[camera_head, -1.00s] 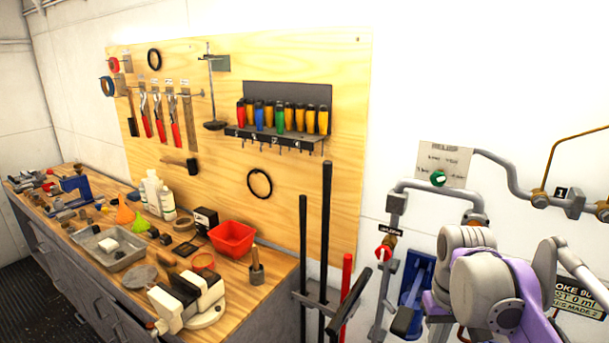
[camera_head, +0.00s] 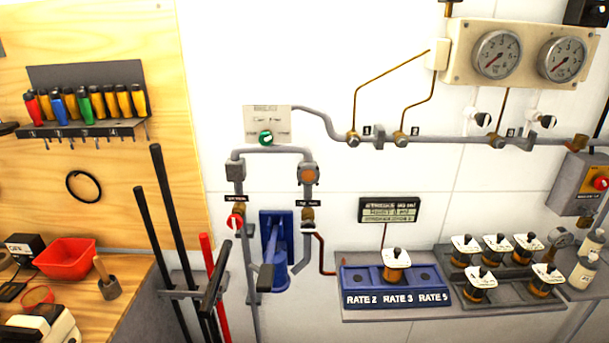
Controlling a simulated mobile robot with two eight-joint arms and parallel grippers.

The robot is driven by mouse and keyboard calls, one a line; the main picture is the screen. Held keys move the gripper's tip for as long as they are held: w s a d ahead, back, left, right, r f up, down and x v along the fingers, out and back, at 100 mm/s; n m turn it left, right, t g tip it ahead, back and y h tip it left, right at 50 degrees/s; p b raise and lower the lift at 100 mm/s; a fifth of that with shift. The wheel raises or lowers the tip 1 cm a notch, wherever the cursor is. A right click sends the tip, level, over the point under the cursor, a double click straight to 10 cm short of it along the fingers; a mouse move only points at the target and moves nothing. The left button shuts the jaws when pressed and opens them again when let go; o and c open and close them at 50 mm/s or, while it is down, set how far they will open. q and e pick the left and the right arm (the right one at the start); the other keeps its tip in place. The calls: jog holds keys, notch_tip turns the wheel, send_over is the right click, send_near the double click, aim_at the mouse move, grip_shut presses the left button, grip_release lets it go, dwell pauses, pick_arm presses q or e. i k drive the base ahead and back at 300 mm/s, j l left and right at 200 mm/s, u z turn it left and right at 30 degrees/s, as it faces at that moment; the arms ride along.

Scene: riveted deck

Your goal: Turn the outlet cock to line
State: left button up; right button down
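Several valves sit on the wall pipework, and their labels are too small to read, so I cannot tell which is the outlet cock. A cock with a red knob (camera_head: 235,221) is on the left vertical pipe, under a small black label (camera_head: 236,199). A brass fitting (camera_head: 308,215) is on the right vertical pipe, under another black label (camera_head: 307,203). A green knob (camera_head: 265,138) is on a pale plate (camera_head: 267,122) above the pipe loop. Neither of my grippers is in view.
A blue hand pump (camera_head: 275,240) hangs between the pipes. Long dark bars (camera_head: 147,225) and a red bar (camera_head: 214,280) stand at left. A shelf with a blue RATE block (camera_head: 395,285) juts out at right. Two gauges (camera_head: 497,54) (camera_head: 562,58) are above.

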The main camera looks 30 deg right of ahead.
aim_at(307, 226)
jog(key=z, duration=1.6)
